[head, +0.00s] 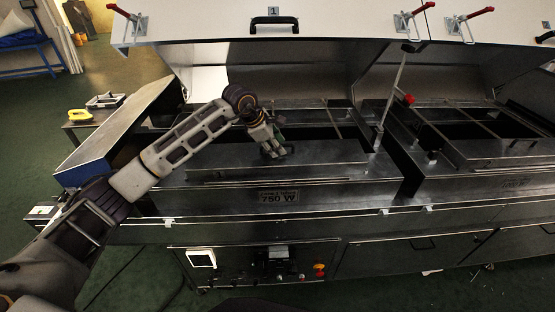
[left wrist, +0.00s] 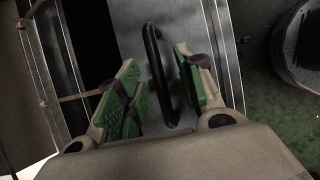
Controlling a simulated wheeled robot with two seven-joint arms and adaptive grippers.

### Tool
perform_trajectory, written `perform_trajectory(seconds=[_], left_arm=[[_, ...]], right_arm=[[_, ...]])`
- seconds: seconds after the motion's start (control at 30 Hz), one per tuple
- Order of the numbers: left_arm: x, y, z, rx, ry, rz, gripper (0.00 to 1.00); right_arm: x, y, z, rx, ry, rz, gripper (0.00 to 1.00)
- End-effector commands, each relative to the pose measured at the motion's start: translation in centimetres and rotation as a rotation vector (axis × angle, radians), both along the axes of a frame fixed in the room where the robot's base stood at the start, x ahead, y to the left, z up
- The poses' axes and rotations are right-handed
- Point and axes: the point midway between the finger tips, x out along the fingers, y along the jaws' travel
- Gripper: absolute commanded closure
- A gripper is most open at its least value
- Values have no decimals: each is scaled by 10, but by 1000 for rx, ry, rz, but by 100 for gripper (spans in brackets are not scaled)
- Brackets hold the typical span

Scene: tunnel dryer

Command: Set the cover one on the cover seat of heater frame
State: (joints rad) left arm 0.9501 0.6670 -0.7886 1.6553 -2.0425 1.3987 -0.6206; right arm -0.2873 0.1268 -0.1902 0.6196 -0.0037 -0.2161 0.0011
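The cover (head: 335,154), a flat metal plate, lies over the front part of the heater frame marked 750 W (head: 235,193). I cannot tell whether it sits fully in its seat. In the left wrist view the plate (left wrist: 135,22) carries a black bar handle (left wrist: 156,65). My left gripper (head: 272,150) is down at the plate in the head view. In the left wrist view its green-padded fingers (left wrist: 160,88) stand open on either side of the handle, with a gap visible on both sides. My right gripper is not in view.
The dryer's raised lid, marked 1 (head: 340,27), hangs over the back. Another heater frame (head: 490,150) lies further right. A side table (head: 75,128) stands at left.

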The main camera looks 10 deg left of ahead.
Motion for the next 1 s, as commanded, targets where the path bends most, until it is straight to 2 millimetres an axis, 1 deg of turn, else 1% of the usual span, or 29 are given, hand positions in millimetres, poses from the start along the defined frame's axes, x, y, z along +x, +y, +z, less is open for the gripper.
perform_trajectory(seconds=[0.37, 0.67, 0.93, 0.97, 1.0], left_arm=[[0, 0, -3, 0, 0, 0, 63], [0, 0, -2, 0, 0, 0, 63], [0, 0, -2, 0, 0, 0, 98], [0, 0, -2, 0, 0, 0, 100], [0, 0, -3, 0, 0, 0, 100]], right_arm=[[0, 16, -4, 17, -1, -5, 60], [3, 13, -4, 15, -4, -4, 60], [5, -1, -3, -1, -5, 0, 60], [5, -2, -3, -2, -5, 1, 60], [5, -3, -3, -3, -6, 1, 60]])
